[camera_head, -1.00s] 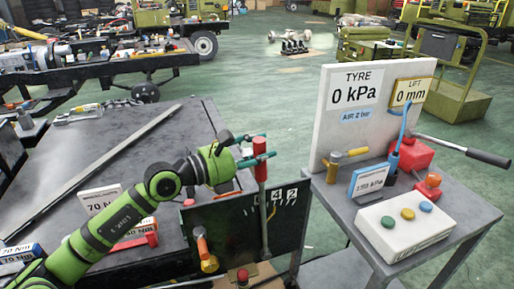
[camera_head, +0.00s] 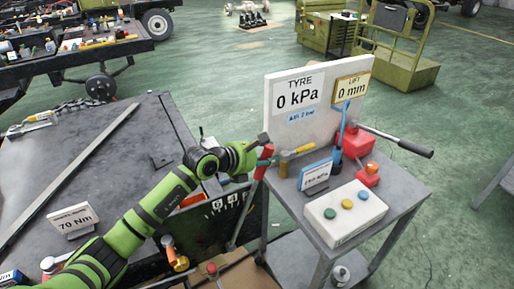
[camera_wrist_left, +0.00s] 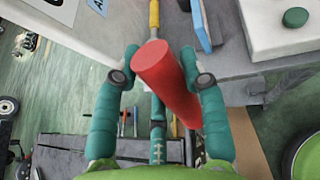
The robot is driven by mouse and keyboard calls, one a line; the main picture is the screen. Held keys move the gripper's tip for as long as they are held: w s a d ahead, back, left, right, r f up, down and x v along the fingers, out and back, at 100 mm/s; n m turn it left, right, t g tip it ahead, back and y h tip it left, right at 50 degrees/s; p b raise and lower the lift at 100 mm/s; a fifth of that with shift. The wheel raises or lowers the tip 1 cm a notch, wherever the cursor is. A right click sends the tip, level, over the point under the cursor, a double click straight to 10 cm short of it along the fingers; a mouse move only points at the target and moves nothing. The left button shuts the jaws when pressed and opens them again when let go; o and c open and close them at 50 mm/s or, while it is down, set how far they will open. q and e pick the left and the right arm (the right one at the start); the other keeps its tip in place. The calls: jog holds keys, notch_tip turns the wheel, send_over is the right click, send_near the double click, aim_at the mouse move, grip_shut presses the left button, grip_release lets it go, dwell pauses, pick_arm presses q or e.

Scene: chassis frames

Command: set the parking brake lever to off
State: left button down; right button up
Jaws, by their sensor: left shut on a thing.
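The parking brake lever is a grey shaft with a red grip (camera_head: 261,170), rising from the dark panel (camera_head: 205,228) at the table's front edge. In the head view it leans right, towards the small cart. My left gripper (camera_head: 264,153) is shut on the grip near its top. In the left wrist view the red grip (camera_wrist_left: 172,82) lies between the two teal fingers of my left gripper (camera_wrist_left: 162,78). The lever's foot and any off mark are not clear. My right gripper is not in view.
The grey cart (camera_head: 395,215) stands close right of the lever, with a white display board (camera_head: 290,115), a yellow-handled tool (camera_head: 297,152) and a button box (camera_head: 345,212). An orange handle (camera_head: 176,258) sits left on the panel. Green floor lies open behind.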

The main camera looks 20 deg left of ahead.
pick_arm(q)
jog(key=shift+d, duration=0.1)
jog(key=c, duration=0.7)
grip_release()
jog(key=shift+w+d+f, duration=0.15)
jog(key=shift+w, duration=0.05)
jog(key=v, duration=1.2)
